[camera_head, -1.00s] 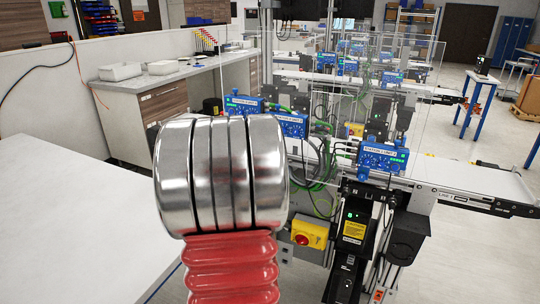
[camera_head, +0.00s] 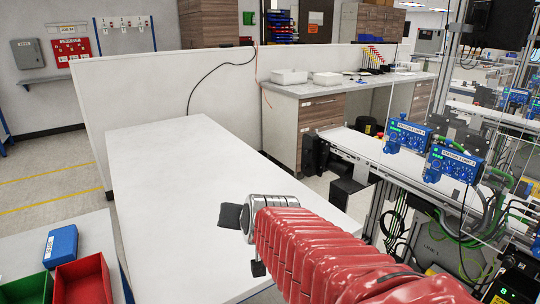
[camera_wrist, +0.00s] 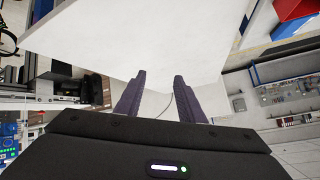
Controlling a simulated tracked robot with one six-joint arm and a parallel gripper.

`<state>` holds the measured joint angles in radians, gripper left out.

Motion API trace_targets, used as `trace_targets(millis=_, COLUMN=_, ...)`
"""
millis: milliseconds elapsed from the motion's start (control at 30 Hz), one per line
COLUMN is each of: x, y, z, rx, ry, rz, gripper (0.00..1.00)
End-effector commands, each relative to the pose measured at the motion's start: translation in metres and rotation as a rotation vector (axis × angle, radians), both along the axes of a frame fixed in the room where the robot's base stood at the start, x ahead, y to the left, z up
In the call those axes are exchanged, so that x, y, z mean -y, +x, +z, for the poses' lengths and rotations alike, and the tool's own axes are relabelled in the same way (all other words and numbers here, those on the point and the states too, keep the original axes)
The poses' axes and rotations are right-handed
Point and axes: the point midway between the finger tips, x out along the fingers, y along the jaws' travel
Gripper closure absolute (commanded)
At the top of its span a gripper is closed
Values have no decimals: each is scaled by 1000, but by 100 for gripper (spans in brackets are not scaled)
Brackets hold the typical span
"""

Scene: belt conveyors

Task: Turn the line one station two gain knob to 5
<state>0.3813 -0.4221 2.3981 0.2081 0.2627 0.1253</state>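Two blue control boxes hang on the conveyor frame at the right of the head view, one farther (camera_head: 408,134) and one nearer (camera_head: 454,164). Each has a label, dials and green lights. The lettering and knob settings are too small to read surely, so I cannot tell which is line one station two. My gripper (camera_head: 246,214) is over the white table, well left of both boxes. In the wrist view my gripper (camera_wrist: 158,82) has its two dark fingers apart with nothing between them. Blue panels (camera_wrist: 9,148) show at that view's lower left edge.
A white table (camera_head: 180,170) lies below my arm, with a low partition (camera_head: 180,90) behind. A red bin (camera_head: 84,281) and a blue case (camera_head: 61,246) are at lower left. Conveyor frames, cables and clear panels crowd the right. A counter (camera_head: 330,90) stands behind.

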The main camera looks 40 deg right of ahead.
Motion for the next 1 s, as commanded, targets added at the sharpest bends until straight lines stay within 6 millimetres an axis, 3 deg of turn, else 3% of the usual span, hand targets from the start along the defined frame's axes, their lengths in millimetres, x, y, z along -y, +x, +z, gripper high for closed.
trace_targets(millis=33, x=-26, y=-9, z=-1, rx=-38, ry=-10, rz=71, gripper=65)
trace_targets(millis=200, x=-94, y=-53, z=-15, rx=-192, ry=-56, rz=285, gripper=65)
trace_targets(millis=400, x=-143, y=-114, z=-30, rx=-357, ry=-130, rz=496, gripper=65)
trace_targets(millis=600, x=-157, y=-148, z=-38, rx=-443, ry=-172, rz=586, gripper=65)
trace_targets(millis=1000, x=-157, y=-150, z=-39, rx=-452, ry=-175, rz=591, gripper=69)
